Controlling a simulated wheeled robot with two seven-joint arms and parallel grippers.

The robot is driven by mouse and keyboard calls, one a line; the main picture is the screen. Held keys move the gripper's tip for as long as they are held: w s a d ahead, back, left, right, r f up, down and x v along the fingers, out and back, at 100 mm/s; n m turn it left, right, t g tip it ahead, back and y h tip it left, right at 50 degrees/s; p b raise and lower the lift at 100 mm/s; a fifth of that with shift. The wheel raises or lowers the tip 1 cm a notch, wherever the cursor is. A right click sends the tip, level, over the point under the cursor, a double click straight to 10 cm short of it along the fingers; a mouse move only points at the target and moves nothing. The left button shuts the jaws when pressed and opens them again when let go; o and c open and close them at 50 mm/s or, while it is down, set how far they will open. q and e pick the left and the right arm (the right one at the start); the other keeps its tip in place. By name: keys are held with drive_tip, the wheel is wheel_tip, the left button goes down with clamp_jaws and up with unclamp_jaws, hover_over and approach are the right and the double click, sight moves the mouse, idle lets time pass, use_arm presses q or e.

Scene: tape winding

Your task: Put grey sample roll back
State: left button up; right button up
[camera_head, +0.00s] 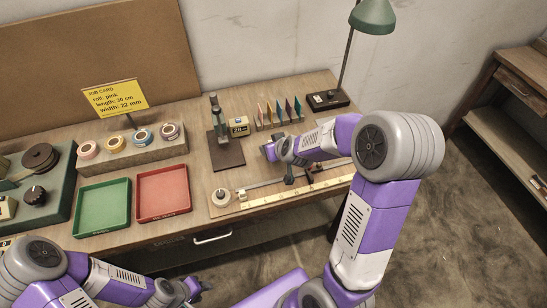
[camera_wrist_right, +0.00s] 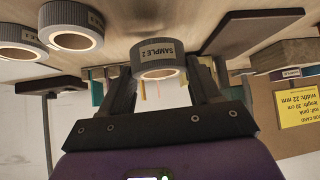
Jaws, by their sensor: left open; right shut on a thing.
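A grey sample roll (camera_wrist_right: 160,58) labelled SAMPLE 2 sits between the fingers of my right gripper (camera_wrist_right: 160,85) in the right wrist view. The gripper is shut on it. In the head view my right gripper (camera_head: 270,151) is over the bench, right of the brown-based stand, and the roll itself is not clearly seen there. Two other grey rolls, one at the far left (camera_wrist_right: 20,38) and one beside it (camera_wrist_right: 72,26), stand in the right wrist view. My left gripper (camera_head: 194,287) is open and empty, low in front of the bench.
A rack (camera_head: 135,154) holds several coloured tape rolls. A green tray (camera_head: 103,206) and a red tray (camera_head: 164,192) lie in front of it. A ruler board (camera_head: 265,200) runs along the front edge. A job card (camera_head: 115,97), coloured cards (camera_head: 278,110) and a lamp (camera_head: 373,15) stand behind.

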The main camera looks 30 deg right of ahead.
drive_tip(key=shift+f+b, duration=1.1)
drive_tip(key=shift+f, duration=0.75)
drive_tip(key=shift+f, duration=0.1)
drive_tip(key=o, duration=1.1)
